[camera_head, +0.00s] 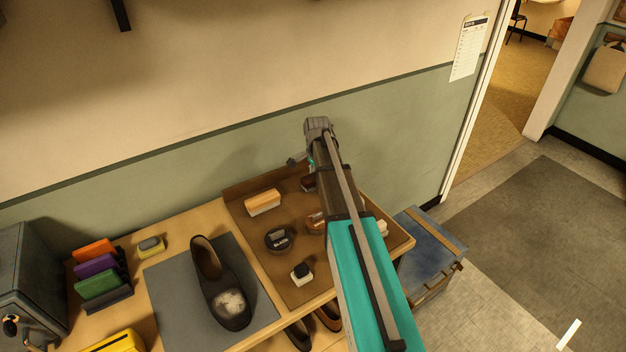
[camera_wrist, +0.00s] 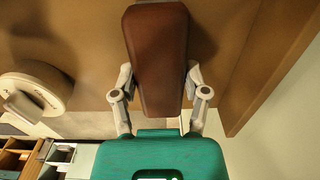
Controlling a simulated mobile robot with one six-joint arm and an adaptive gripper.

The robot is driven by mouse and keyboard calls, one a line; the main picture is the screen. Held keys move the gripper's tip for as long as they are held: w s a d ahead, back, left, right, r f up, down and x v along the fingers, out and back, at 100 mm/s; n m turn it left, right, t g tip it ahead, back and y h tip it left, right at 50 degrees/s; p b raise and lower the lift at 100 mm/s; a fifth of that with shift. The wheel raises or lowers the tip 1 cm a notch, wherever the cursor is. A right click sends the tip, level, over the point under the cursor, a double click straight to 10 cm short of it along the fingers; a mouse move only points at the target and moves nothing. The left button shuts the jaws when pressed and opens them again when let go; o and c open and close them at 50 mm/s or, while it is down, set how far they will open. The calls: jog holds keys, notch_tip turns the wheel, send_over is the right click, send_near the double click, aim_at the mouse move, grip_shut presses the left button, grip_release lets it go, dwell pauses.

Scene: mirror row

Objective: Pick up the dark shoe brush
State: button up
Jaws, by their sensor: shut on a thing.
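The dark shoe brush (camera_wrist: 157,60), with a reddish-brown top, lies between the two fingers of my gripper (camera_wrist: 157,88) in the wrist view. The fingers are shut on its sides near the end closest to me. In the head view a dark part of the brush (camera_head: 308,184) shows beside my arm, over the back of the brown tray (camera_head: 240,192). My arm hides most of the gripper there. I cannot tell whether the brush touches the tray.
On the tray are a light-topped brush (camera_head: 263,203), a round dark tin (camera_head: 279,240), a small black-and-white item (camera_head: 301,274) and a brown item (camera_head: 316,222). A dark shoe (camera_head: 218,280) lies on a grey mat (camera_head: 170,290) to the left. The wall is close behind.

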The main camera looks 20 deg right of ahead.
jog(key=shift+r, duration=0.1)
notch_tip(320, 180, up, 3)
jog(key=p, duration=0.3)
jog(key=s+r+p, duration=0.9)
jog(key=s+p, duration=0.1)
jog(key=s, duration=0.4)
jog(key=shift+d+r, duration=0.3)
jog(key=shift+r, duration=0.1)
